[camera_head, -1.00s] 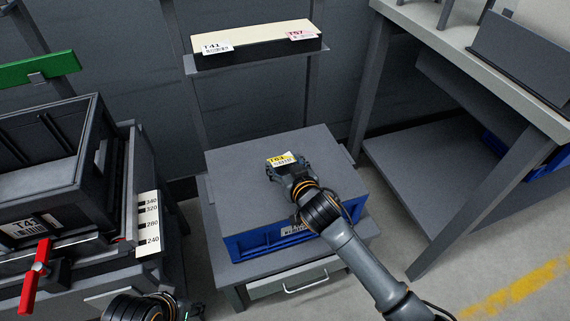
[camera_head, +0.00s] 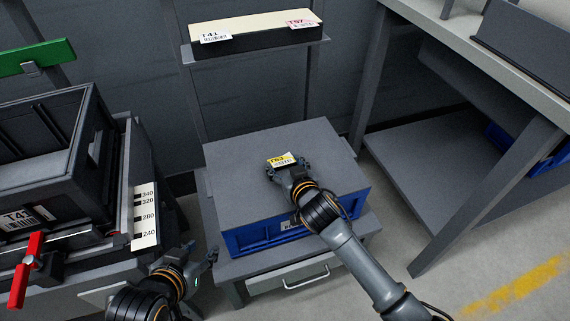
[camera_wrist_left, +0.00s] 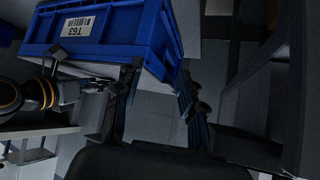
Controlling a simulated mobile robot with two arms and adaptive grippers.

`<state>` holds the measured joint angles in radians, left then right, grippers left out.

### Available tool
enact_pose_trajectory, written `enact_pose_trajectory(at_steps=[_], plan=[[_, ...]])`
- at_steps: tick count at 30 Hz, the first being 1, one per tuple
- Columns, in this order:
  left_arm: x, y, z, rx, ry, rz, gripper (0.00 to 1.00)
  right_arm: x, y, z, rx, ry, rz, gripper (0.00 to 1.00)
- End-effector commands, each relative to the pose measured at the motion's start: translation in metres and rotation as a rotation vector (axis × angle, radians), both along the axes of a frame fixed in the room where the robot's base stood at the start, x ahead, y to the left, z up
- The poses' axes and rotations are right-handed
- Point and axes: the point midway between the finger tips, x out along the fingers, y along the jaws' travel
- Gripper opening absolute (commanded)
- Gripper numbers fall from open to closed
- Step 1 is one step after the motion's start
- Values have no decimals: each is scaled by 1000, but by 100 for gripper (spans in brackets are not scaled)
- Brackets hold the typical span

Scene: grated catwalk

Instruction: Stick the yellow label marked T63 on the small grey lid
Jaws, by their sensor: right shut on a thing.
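The yellow label marked T63 (camera_head: 282,160) is held in my right gripper (camera_head: 287,166), above the middle of the grey lid (camera_head: 240,155). I cannot tell whether the label touches the lid. The lid lies flat on a blue crate (camera_head: 262,236), whose front shows below it. My right gripper and forearm cover part of the lid and crate front. In the left wrist view the blue crate (camera_wrist_left: 110,45) appears upside down with a white T63 tag. My left gripper (camera_head: 200,258) is low in the head view, left of the crate; its fingers stand apart and empty in the wrist view (camera_wrist_left: 160,95).
The crate stands on a grey stand with a drawer (camera_head: 300,278). A shelf behind holds a long box (camera_head: 255,30) with tags T41 and T57. A dark bin (camera_head: 45,150) with a red handle (camera_head: 26,270) stands left. A grey workbench (camera_head: 470,60) is at right.

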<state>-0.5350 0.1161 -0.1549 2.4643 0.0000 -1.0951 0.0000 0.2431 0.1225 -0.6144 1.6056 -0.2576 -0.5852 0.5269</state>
Motion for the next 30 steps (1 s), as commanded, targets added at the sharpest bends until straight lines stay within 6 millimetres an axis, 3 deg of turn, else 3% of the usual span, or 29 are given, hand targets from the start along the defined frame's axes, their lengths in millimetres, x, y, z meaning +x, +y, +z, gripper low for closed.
enact_pose_trajectory(at_steps=[9, 10, 14, 26, 30], plan=[[2, -1, 1, -3, -11, -1, 40, 0, 0, 0, 0, 0, 0, 56], [2, -1, 1, -3, -11, -1, 40, 0, 0, -1, 0, 0, 0, 67], [2, -1, 1, -2, -11, 0, 40, 0, 0, 0, 0, 0, 0, 91], [1, 0, 1, -1, -3, 0, 40, -1, 0, 0, 0, 0, 0, 91], [-12, 4, -7, 15, 68, 4, 40, -4, -1, 2, 1, 0, 0, 91]])
